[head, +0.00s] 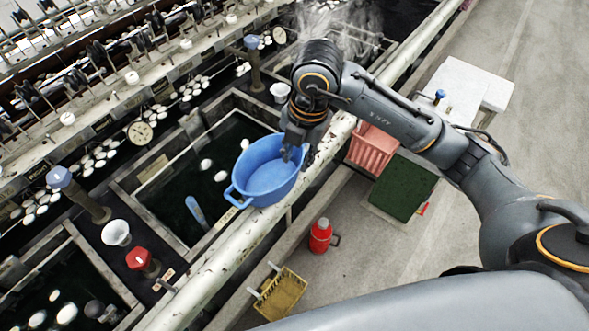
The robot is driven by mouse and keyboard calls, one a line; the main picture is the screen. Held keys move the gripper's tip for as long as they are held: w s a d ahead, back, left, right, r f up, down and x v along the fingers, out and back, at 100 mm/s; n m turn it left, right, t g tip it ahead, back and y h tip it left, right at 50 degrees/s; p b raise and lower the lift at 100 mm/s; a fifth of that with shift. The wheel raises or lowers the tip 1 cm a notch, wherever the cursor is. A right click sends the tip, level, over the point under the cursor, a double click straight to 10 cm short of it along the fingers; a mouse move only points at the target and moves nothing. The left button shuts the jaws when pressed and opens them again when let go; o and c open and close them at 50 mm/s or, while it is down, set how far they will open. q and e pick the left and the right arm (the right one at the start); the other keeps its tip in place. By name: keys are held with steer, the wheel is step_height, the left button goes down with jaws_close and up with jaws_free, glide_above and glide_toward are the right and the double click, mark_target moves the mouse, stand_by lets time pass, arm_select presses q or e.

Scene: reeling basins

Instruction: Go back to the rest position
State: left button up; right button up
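My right gripper (298,156) points down at the right end of a blue oval basin (262,172). Its two fingers stand apart, one over the inside of the basin and one outside, with the rim between them. Whether a finger touches the rim is too small to tell. The basin looks empty and sits upright at the right edge of a dark water tank (225,150), by a pale worn rail (225,255). My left gripper is out of view.
White cocoons float in the tanks. Left are knobbed posts, a white funnel cup (116,232) and a red knob (138,258). On the right floor are a red flask (320,236), yellow basket (280,295), pink crate (372,148), green-topped box (403,187) and white box (465,85).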

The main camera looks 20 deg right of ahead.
steer(key=shift+s+d+r, duration=0.1)
steer(key=shift+r, duration=0.65)
